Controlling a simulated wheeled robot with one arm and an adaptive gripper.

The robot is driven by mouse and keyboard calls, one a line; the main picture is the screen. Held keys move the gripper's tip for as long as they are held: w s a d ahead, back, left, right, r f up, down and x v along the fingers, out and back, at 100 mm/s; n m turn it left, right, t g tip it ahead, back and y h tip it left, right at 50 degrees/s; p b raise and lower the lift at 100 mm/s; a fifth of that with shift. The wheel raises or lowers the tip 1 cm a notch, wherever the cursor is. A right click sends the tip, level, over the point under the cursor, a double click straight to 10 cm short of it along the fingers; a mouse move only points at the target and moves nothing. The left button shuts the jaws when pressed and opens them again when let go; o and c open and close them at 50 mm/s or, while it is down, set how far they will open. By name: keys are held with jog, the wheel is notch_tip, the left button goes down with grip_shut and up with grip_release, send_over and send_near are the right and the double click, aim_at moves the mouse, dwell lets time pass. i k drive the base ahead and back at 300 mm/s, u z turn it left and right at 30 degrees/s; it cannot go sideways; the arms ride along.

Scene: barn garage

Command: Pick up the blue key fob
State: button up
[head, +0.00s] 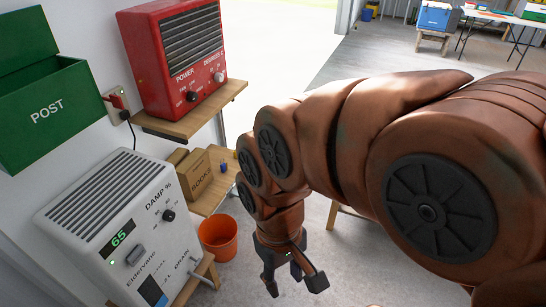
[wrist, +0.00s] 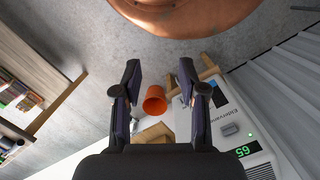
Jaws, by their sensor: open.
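A small blue object (head: 223,168) stands on the low wooden bench (head: 208,205), just right of the cardboard box marked BOOKS (head: 200,178). It is too small to tell whether it is the blue key fob. I make out no clear fob elsewhere. My gripper (head: 294,284) hangs pointing down over the concrete floor, right of and nearer than the bench. Its fingers are spread with nothing visible between them. The wrist view also shows my gripper (wrist: 160,75) open, with the orange bucket beyond the fingers.
An orange bucket (head: 218,240) stands on the floor between the bench and my gripper. A white dehumidifier (head: 125,235), a red heater (head: 178,55) on a wooden shelf and a green post box (head: 50,110) line the left. Open floor lies right; a blue cooler (head: 434,16) stands far back.

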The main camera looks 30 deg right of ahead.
aim_at(224, 166)
jog(key=z, duration=2.15)
jog(key=i, duration=0.8)
jog(key=u, duration=2.85)
